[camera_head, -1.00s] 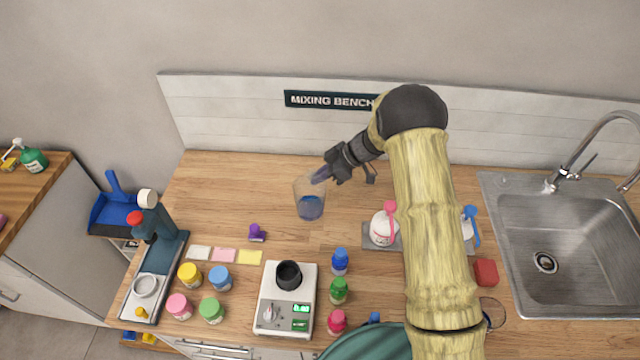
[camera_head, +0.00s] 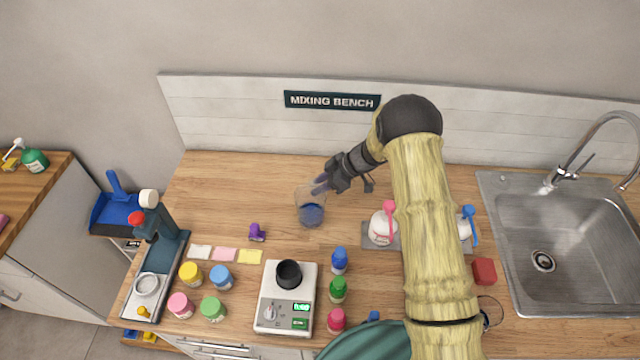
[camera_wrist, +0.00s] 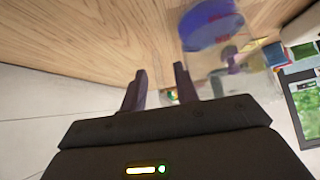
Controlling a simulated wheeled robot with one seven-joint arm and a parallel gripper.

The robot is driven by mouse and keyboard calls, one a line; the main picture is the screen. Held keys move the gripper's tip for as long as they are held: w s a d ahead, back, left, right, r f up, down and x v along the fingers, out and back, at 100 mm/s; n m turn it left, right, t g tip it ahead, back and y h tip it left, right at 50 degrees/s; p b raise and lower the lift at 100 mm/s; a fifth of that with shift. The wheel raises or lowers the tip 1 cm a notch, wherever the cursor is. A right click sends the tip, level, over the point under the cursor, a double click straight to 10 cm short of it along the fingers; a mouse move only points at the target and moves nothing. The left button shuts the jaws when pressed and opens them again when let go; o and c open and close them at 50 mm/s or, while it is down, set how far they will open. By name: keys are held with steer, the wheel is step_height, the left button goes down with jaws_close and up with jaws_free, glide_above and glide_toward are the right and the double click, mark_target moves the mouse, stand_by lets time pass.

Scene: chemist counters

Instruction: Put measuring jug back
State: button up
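The measuring jug, a clear vessel with blue in its lower part (camera_head: 311,213), is on the wooden bench left of my arm. My gripper (camera_head: 321,184) is at its upper right edge, with the dark fingers reaching over the rim area. I cannot tell whether a finger touches the jug.
A purple item (camera_head: 257,232) and a scale with a black cup (camera_head: 271,316) are in front of the jug. Small bottles (camera_head: 338,290) stand right of the scale. White containers (camera_head: 382,229) stand near my arm. The bench left of the jug is clear.

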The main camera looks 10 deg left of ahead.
steer(key=shift+r, duration=0.15)
steer(key=b+v, duration=0.2)
steer(key=v, duration=0.9)
steer(key=shift+d+r, duration=0.2)
steer(key=shift+r, duration=0.1)
stand_by(0.4)
